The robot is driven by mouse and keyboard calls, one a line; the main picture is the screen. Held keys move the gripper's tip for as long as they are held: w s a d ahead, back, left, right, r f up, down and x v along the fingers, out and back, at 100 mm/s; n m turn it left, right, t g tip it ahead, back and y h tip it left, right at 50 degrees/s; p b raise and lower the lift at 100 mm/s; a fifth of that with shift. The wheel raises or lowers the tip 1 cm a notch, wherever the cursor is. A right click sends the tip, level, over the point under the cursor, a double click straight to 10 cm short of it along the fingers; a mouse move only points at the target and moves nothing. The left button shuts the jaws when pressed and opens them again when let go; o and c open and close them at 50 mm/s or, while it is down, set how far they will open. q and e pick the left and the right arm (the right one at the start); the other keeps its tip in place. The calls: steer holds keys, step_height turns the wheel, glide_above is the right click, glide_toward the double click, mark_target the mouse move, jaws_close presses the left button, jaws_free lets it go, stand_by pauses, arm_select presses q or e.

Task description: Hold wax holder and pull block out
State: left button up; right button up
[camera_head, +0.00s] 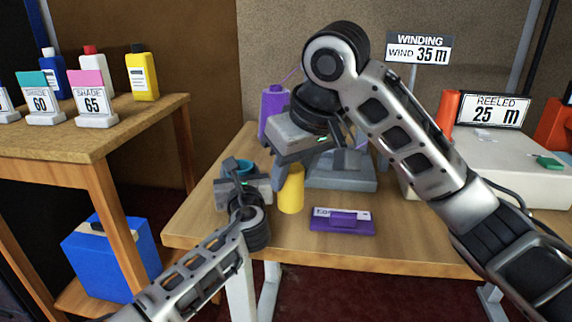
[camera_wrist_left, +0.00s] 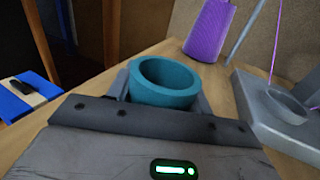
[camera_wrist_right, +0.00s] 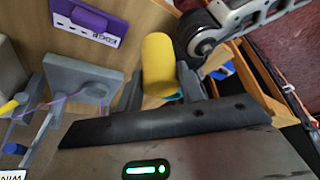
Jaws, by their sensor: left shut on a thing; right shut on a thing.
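The wax holder is a teal round cup (camera_wrist_left: 166,82). It is between the fingers of my left gripper (camera_wrist_left: 163,98) and its open top shows an empty-looking inside. In the head view the teal cup (camera_head: 238,167) is partly hidden by my left gripper (camera_head: 243,184). The wax block is a yellow cylinder (camera_head: 291,191), apart from the cup and to its right. My right gripper (camera_wrist_right: 162,90) is shut on the yellow block (camera_wrist_right: 158,63); a sliver of teal shows at the block's edge. I cannot tell whether the block touches the table.
A purple labelled block (camera_head: 343,220) lies near the table's front edge. A grey stand (camera_head: 340,178) and a purple spool (camera_head: 273,112) are behind. A white machine (camera_head: 490,166) stands at right. A wooden shelf (camera_head: 95,130) with bottles is at left.

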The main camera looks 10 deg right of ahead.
arm_select(q)
steer(key=shift+f, duration=0.1)
steer(key=o, duration=1.2)
steer(key=shift+c, duration=0.2)
